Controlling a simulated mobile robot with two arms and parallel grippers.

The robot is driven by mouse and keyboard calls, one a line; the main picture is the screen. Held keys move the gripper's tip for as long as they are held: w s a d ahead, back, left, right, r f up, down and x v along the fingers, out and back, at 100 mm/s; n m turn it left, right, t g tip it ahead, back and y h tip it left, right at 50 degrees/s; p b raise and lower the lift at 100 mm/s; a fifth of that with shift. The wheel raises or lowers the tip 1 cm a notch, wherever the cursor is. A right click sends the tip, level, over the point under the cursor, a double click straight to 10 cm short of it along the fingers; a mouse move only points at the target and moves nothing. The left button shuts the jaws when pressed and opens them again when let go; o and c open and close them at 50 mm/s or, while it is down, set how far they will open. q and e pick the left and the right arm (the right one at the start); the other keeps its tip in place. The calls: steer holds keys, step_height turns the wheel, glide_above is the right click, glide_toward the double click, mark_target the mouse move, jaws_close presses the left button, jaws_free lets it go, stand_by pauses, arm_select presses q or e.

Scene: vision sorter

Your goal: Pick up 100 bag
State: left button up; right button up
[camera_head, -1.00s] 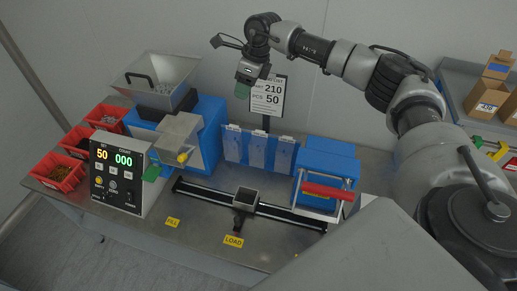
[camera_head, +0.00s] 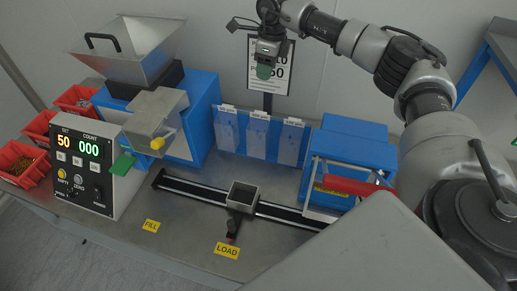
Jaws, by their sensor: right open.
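Three clear bags hang side by side on the blue rack at the back of the bench: a left bag (camera_head: 227,130), a middle bag (camera_head: 258,135) and a right bag (camera_head: 291,141). Each has a white tag at its top; the print is too small to read, so I cannot tell which is the 100 bag. My right gripper (camera_head: 265,72) points down, in front of the white sign, and appears above the bags in the picture. It is open, with green fingertips, and holds nothing that I can see. My left gripper is out of view.
A hopper machine (camera_head: 190,125) and a counter box (camera_head: 85,165) reading 50 and 000 stand left, beside red bins (camera_head: 20,165). A small carriage (camera_head: 243,195) sits on a black rail. A blue sealer (camera_head: 350,150) with a red bar stands right. The bench front is mostly clear.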

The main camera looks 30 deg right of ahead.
steer(key=b, duration=0.3)
glide_toward(261, 112)
steer(key=f, duration=0.1)
steer(key=f+p, duration=0.1)
steer(key=f, duration=0.1)
steer(key=shift+w+a+f, duration=0.1)
steer(key=shift+w+f, duration=0.1)
steer(key=shift+w, duration=0.05)
steer(key=shift+a+f+p, duration=0.15)
steer(key=shift+f+p, duration=0.2)
steer(key=shift+f, duration=0.25)
step_height(261, 112, down, 4)
steer(key=shift+a+r+p, duration=0.2)
steer(key=shift+p, duration=0.35)
steer(key=shift+w+f, duration=0.15)
steer(key=shift+f, duration=0.25)
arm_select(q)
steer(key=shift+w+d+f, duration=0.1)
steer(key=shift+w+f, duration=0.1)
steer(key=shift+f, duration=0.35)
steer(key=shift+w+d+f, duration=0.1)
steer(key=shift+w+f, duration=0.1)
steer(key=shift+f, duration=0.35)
arm_select(e)
steer(key=shift+c, duration=0.2)
jaws_close()
